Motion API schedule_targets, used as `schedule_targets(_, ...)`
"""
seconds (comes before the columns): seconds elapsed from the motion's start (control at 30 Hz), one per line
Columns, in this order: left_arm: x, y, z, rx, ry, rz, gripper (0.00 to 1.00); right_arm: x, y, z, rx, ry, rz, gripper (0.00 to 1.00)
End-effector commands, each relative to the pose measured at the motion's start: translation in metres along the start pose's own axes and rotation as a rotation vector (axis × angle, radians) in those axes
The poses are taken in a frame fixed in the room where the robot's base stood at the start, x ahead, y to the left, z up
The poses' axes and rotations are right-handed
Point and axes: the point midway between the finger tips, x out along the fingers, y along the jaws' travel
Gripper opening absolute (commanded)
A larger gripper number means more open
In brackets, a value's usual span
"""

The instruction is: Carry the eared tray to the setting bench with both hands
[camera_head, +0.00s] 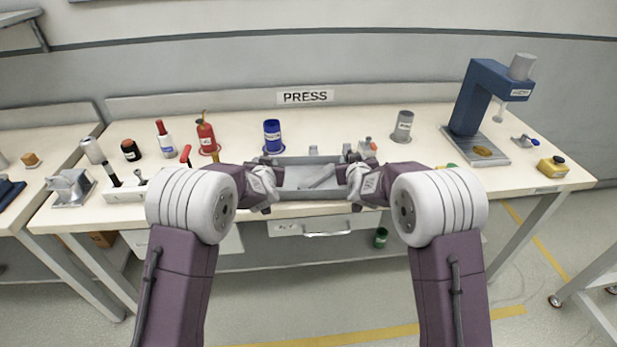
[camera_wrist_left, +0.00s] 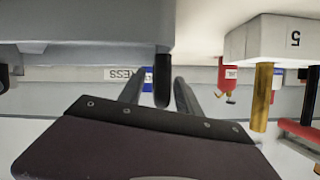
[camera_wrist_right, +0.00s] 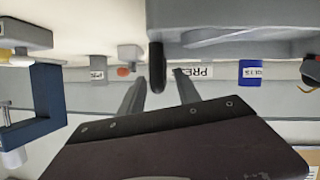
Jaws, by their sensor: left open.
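The grey tray (camera_head: 310,195) sits at the front edge of the press bench, with a grey piece inside it. Its grey body also shows in the left wrist view (camera_wrist_left: 85,28) and the right wrist view (camera_wrist_right: 225,45). A dark ear (camera_wrist_left: 162,80) shows between the fingers of my left gripper (camera_head: 268,186), which is open at the tray's left end. Another dark ear (camera_wrist_right: 156,68) shows between the parted fingers of my right gripper (camera_head: 357,184), at the right end. Neither gripper visibly closes on an ear. I cannot make out the setting bench.
Behind the tray stand a blue can (camera_head: 272,136) and a red bottle (camera_head: 207,138). A grey can (camera_head: 402,126) and a blue press (camera_head: 473,100) stand to the right. A white numbered block (camera_wrist_left: 262,40) is near my left gripper. A drawer handle (camera_head: 328,234) is below.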

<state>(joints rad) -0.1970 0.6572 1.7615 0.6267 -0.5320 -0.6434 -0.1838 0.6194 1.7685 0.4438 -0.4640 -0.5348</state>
Motion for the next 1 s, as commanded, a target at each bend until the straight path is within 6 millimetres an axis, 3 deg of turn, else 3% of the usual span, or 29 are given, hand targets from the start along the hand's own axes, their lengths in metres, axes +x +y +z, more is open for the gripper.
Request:
schedule_targets(0.3,0.0029,-0.0001,0.0005,0.0,-0.001,0.0,0.4,0.0029,0.0,0.0002,0.0,0.0,0.0,0.4)
schedule_targets(0.47,0.0028,-0.0001,0.0005,0.0,-0.001,0.0,0.0,0.0028,0.0,0.0001,0.0,0.0,0.0,0.0)
schedule_targets(1.0,0.0026,-0.0001,0.0004,0.002,-0.001,0.0,0.0,0.0026,0.0,-0.0001,0.0,0.0,0.0,0.0)
